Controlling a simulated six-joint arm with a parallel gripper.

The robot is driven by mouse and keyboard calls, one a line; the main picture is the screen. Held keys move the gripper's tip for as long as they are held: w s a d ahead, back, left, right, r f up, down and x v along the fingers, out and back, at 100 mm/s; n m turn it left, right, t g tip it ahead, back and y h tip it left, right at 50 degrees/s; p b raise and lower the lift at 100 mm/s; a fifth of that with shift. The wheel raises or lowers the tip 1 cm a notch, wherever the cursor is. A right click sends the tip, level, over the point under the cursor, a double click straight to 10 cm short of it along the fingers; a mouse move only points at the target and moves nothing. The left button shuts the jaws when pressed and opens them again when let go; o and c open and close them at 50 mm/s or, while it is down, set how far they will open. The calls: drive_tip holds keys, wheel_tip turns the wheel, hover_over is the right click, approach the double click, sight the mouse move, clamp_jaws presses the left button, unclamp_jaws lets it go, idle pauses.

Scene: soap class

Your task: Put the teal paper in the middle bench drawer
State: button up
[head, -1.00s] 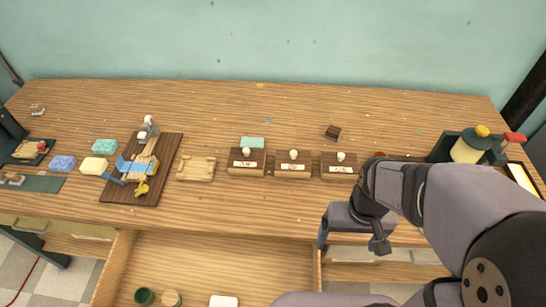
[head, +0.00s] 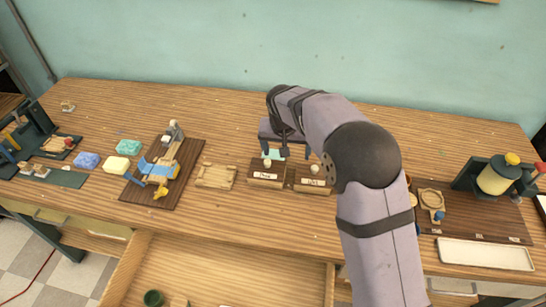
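The teal paper (head: 273,155) lies on the bench top, just behind the leftmost small wooden box. It is partly hidden by my gripper and the box's white knob. My gripper (head: 286,152) points down over the paper, its two fingers spread to either side. I cannot tell its exact height above the paper. The middle bench drawer (head: 225,270) is pulled open at the front of the bench. A green round container (head: 153,299) shows inside it near the left.
Two small labelled boxes (head: 268,177) with white knobs stand right in front of my gripper. To the left are a wooden tray (head: 216,176), a dark board (head: 187,181) with tools, and several soaps (head: 117,165). A white tray (head: 484,254) lies front right.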

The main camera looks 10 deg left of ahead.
approach(272, 157)
drive_tip(key=shift+f+t, duration=0.25)
drive_tip(key=shift+t, duration=0.15)
drive_tip(key=shift+p+x, duration=1.55)
drive_tip(key=shift+x, duration=2.1)
drive_tip(key=shift+s, duration=0.25)
drive_tip(key=c, duration=1.2)
wheel_tip(272, 157, up, 10)
drive_tip(key=b, duration=0.2)
drive_tip(key=shift+b, duration=0.35)
